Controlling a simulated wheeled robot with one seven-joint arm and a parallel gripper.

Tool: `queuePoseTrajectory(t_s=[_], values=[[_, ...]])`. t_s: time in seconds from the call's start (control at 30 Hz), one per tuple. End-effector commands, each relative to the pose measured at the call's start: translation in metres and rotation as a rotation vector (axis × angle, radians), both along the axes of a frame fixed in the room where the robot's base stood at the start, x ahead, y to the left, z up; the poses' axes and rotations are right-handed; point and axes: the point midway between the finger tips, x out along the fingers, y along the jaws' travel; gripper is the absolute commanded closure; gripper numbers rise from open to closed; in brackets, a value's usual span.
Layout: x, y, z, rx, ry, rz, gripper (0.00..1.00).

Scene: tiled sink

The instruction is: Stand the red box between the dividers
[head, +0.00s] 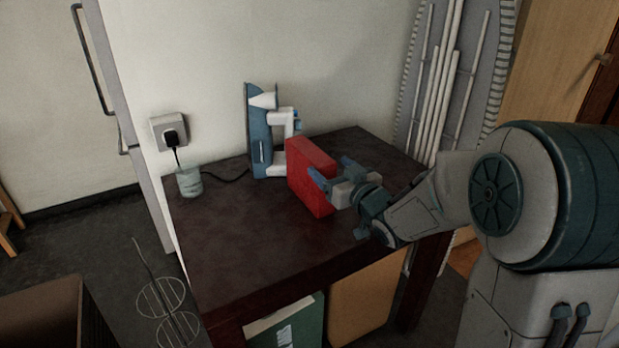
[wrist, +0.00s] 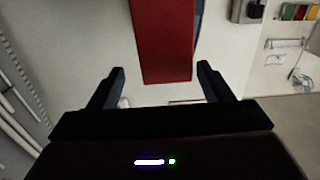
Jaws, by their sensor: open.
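The red box (head: 312,176) stands upright on the dark wooden table (head: 235,240), right of the iron. My gripper (head: 332,170) is at the box's right side, open, with one finger near its front face. In the wrist view the red box (wrist: 162,40) shows between the two spread fingertips of my gripper (wrist: 160,70), with a gap on each side. Whether the fingers touch it I cannot tell. I cannot make out the dividers for certain; a wire rack (head: 165,300) with round loops is on the floor at the lower left.
A blue and white iron (head: 262,135) stands upright close behind the box. A pale cup (head: 189,181) is at the table's left, near a cord and wall socket (head: 170,131). A green item (head: 290,325) and a tan panel (head: 365,297) are below the table. The table's front left is clear.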

Motion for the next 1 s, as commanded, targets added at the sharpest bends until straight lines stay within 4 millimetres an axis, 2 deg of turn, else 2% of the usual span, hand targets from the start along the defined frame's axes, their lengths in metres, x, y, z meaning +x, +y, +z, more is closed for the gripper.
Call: queuePoseTrajectory(t_s=[0.27, 0.4, 0.5, 0.83, 1.0], values=[[0.017, 0.016, -0.003, 0.001, 0.001, 0.001, 0.27], [0.032, 0.033, -0.006, 0.001, 0.001, 0.002, 0.27], [0.042, 0.038, -0.004, 0.0, 0.0, -0.001, 0.27], [0.048, 0.041, -0.003, -0.001, 0.001, -0.002, 0.27], [0.048, 0.041, -0.003, -0.001, 0.001, -0.002, 0.75]])
